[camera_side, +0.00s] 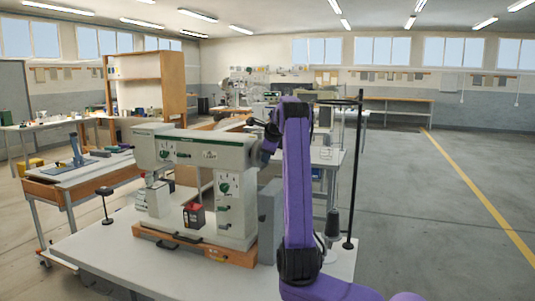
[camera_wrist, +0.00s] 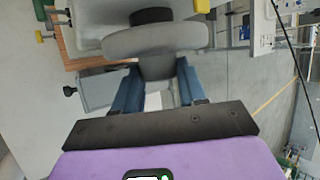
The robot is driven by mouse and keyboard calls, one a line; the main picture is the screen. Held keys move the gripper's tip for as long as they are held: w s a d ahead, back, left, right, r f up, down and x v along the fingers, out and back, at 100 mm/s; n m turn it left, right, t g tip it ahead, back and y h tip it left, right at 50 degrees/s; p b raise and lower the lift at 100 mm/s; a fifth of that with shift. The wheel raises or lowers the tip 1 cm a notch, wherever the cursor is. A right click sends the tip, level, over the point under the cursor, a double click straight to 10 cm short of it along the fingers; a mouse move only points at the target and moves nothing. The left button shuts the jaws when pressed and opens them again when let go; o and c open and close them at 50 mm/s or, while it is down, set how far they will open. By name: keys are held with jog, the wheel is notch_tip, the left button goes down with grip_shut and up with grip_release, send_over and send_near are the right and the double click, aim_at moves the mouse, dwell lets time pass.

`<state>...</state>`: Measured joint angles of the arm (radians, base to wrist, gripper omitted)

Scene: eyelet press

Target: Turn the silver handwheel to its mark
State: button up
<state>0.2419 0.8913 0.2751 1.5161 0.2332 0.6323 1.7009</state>
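The silver handwheel (camera_wrist: 155,40) shows in the wrist view as a thick grey rim, with a grey tapered hub or knob below it. My gripper (camera_wrist: 158,72) has its two blue fingers apart, one on each side of that grey part, close to its edges. I cannot tell whether they touch it. The wheel's mark is not distinguishable.
The press stands on an orange-brown base (camera_side: 190,247) on a white table (camera_side: 110,255). A red and black box (camera_side: 194,215) sits on the press. A black thread stand (camera_side: 355,170) rises at the right, close to my arm.

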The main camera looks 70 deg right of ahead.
jog(key=c, duration=0.4)
jog(key=shift+a+f+n+t+h, duration=0.1)
jog(key=shift+f+n+t+h, duration=0.2)
jog(key=shift+n+t+h, duration=1.25)
jog(key=shift+a+f+n+h, duration=0.1)
jog(key=shift+f+n+h, duration=0.25)
jog(key=shift+h, duration=2.55)
jog(key=shift+a+f+n+t+h, duration=0.1)
jog(key=shift+f+n+t+h, duration=0.2)
jog(key=shift+n+t+h, duration=1.25)
jog(key=shift+m+g+h, duration=0.55)
jog(key=shift+g+h, duration=0.15)
jog(key=shift+h, duration=0.1)
jog(key=o, duration=1.1)
